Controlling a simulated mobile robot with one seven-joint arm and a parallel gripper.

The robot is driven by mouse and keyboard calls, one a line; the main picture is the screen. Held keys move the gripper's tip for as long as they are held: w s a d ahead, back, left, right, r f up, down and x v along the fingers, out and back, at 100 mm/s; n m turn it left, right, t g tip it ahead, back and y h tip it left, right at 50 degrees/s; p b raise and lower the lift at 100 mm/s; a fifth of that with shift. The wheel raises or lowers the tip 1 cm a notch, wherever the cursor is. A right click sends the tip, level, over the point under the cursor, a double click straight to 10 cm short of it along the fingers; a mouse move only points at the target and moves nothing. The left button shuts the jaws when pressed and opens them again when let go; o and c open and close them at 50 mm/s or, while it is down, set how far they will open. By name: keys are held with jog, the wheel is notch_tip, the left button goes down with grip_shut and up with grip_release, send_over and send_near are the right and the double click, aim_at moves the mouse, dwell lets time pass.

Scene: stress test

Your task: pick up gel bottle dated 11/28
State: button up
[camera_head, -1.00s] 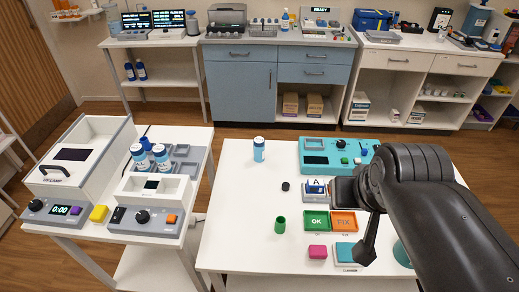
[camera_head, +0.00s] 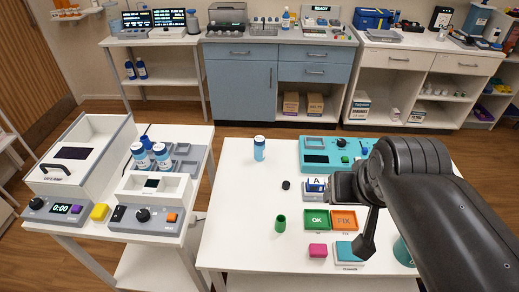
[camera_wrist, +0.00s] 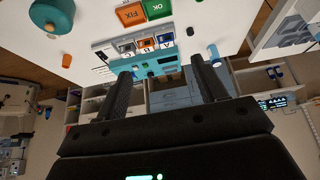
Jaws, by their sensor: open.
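One bottle (camera_head: 259,149) stands upright alone on the white table. Two more, a left bottle (camera_head: 141,156) and a right bottle (camera_head: 162,157), stand side by side at the device on the left table. My gripper (camera_wrist: 161,68) is open and empty in the wrist view. In the head view it is near the lettered slots, to the right of the lone bottle and apart from it; its fingertips are hard to make out there.
A black knob (camera_head: 286,185) lies nearer the lone bottle. The table's left part is clear.

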jog(key=w+a+n, duration=0.1)
jog(key=w+a, duration=0.1)
jog(key=w, duration=0.7)
jog(key=n+g+y, duration=0.2)
jog(key=n, duration=0.3)
send_over(259, 146)
jog(key=s+d, duration=0.2)
notch_tip(259, 146, down, 16)
jog(key=x, duration=1.1)
jog(key=shift+w+f, duration=0.1)
jog(key=shift+w, duration=0.25)
jog(key=c, duration=1.1)
jog(key=shift+c, duration=0.2)
